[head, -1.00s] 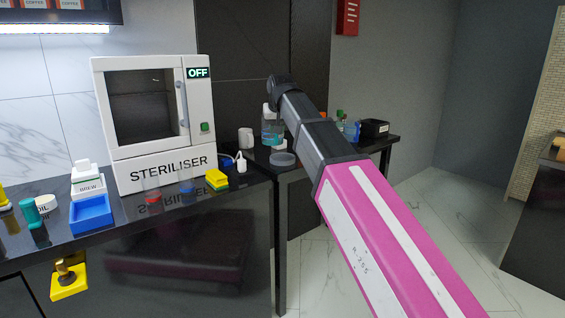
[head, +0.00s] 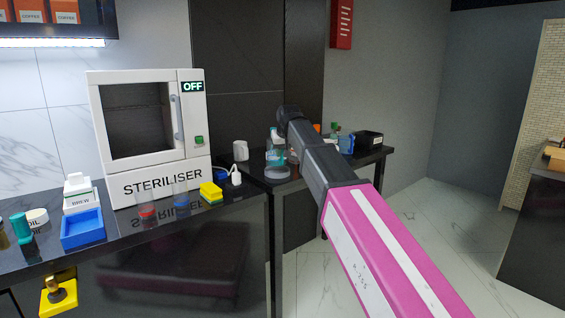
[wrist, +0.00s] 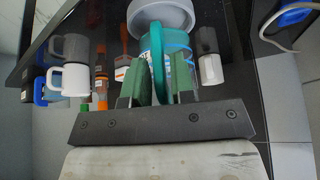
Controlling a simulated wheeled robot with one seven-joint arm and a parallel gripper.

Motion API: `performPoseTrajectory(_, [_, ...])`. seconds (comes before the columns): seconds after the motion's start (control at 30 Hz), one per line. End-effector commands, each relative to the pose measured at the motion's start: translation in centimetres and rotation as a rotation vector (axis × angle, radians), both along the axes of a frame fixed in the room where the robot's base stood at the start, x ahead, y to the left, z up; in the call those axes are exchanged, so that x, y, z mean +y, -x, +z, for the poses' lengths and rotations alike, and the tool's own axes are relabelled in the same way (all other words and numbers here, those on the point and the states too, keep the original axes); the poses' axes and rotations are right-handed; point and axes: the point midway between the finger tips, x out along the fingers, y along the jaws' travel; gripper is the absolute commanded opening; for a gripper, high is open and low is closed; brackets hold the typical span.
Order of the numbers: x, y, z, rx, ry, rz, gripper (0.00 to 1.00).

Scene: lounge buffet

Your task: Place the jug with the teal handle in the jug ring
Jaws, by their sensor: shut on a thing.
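The clear jug (head: 273,153) with bluish contents stands out against the corner of the dark side counter in the head view. Its teal handle (wrist: 158,60) is between the fingers of my gripper (wrist: 160,86) in the wrist view, and the gripper is shut on it. The jug looks upright. The grey jug ring (head: 277,173) shows at the jug's base in the head view. A round grey shape, probably the ring (wrist: 170,14), is beyond the jug in the wrist view. I cannot tell whether the jug's base is inside the ring or just above it. My arm hides the fingers in the head view.
A white mug (head: 240,150) stands left of the jug and a black box (head: 368,144) to the right, with bottles between. The wrist view shows another white mug (wrist: 70,80) and an orange bottle (wrist: 101,92). The steriliser (head: 150,130) stands on the left counter.

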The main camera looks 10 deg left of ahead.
Motion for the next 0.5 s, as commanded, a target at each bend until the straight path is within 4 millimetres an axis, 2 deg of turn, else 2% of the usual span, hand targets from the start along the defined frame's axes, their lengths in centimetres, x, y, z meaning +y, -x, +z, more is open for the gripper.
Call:
performPoseTrajectory(0.17, [-0.1,-0.1,-1.1,0.000,0.000,0.000,0.00])
performPoseTrajectory(0.37, [-0.1,0.0,-3.7,0.001,0.000,0.000,0.00])
performPoseTrajectory(0.5, [-0.1,-0.1,-4.1,-0.002,-0.001,0.000,0.00])
